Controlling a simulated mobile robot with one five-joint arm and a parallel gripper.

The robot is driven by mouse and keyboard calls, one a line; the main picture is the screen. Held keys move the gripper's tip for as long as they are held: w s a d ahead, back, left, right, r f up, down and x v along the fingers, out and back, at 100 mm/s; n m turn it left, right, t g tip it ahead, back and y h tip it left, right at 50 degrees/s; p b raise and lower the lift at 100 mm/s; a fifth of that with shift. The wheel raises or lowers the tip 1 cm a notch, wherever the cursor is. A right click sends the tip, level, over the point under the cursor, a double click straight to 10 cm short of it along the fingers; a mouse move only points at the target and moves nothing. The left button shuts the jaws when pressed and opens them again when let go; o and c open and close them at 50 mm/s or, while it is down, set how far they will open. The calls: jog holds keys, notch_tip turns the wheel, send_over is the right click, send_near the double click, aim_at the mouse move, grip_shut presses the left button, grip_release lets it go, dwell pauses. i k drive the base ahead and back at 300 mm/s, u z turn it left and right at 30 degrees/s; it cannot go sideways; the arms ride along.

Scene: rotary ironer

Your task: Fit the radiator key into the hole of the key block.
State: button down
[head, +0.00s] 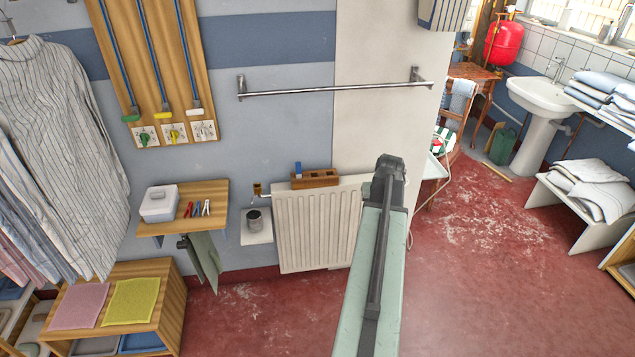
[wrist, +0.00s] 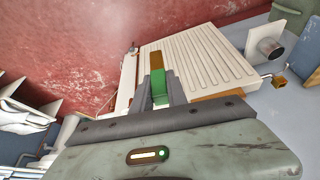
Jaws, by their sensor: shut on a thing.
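The radiator key (wrist: 160,88), a green piece with a brown, brass-like part beyond it, sits between the two fingers of my gripper (wrist: 162,90) in the wrist view. My gripper is shut on it. In the head view my arm's end hides the key and fingers. The wooden key block (head: 315,180) lies on top of the white radiator (head: 312,230), left of my arm's end. It has dark openings, and a small blue piece stands at its left end. In the wrist view a brown strip, probably the block (wrist: 215,96), shows behind my gripper; its hole is hidden there.
A wooden shelf (head: 215,190) with a box and pliers-like tools is further left.

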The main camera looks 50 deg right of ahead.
aim_at(323, 177)
jog(key=z, duration=0.05)
jog(key=i, duration=0.95)
jog(key=u, duration=0.05)
